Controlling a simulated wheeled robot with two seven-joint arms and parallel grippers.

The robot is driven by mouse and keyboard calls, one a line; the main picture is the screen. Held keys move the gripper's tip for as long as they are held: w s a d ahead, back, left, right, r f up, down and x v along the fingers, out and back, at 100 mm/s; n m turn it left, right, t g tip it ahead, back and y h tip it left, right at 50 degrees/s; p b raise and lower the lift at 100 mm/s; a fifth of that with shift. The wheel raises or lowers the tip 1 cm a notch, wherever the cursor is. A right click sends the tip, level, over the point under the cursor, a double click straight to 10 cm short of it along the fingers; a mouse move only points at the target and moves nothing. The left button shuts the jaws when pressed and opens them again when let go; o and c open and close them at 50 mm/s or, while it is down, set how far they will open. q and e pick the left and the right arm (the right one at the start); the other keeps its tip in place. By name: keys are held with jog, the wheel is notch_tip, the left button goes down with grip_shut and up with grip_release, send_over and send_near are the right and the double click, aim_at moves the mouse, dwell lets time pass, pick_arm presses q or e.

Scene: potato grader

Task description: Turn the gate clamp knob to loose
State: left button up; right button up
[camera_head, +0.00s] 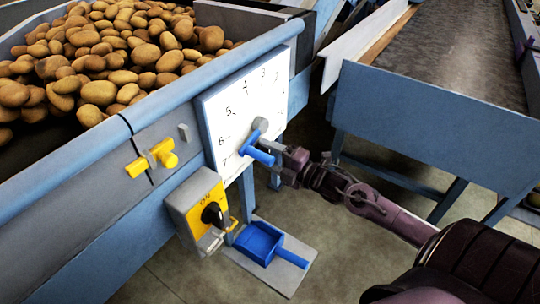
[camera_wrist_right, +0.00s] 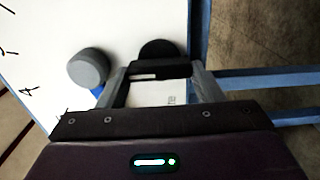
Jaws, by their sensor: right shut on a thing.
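The gate clamp knob (camera_wrist_right: 158,47) is a round black knob low on the right of the white numbered dial plate (camera_head: 235,100). My right gripper (camera_head: 284,150) reaches it from the right. In the right wrist view the gripper (camera_wrist_right: 160,70) has its fingertips together at the knob and is shut on it. The fingers hide part of the knob, and its turned position cannot be read. Small lettering on the plate shows between the fingers but is too small to read. My left gripper is not in view.
A grey hub (camera_head: 260,125) with a blue handle (camera_head: 259,156) sits just left of my gripper. A yellow clamp handle (camera_head: 152,158) and a yellow switch box (camera_head: 205,210) are further left. Potatoes (camera_head: 100,50) fill the hopper. A conveyor (camera_head: 450,50) stands right.

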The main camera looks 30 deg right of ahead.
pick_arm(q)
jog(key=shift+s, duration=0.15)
pick_arm(e)
jog(key=o, duration=1)
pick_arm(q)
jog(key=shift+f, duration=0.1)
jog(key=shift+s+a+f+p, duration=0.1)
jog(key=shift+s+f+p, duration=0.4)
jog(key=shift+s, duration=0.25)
pick_arm(e)
jog(key=v, duration=0.7)
jog(key=shift+s+d, duration=0.1)
jog(key=shift+s, duration=0.25)
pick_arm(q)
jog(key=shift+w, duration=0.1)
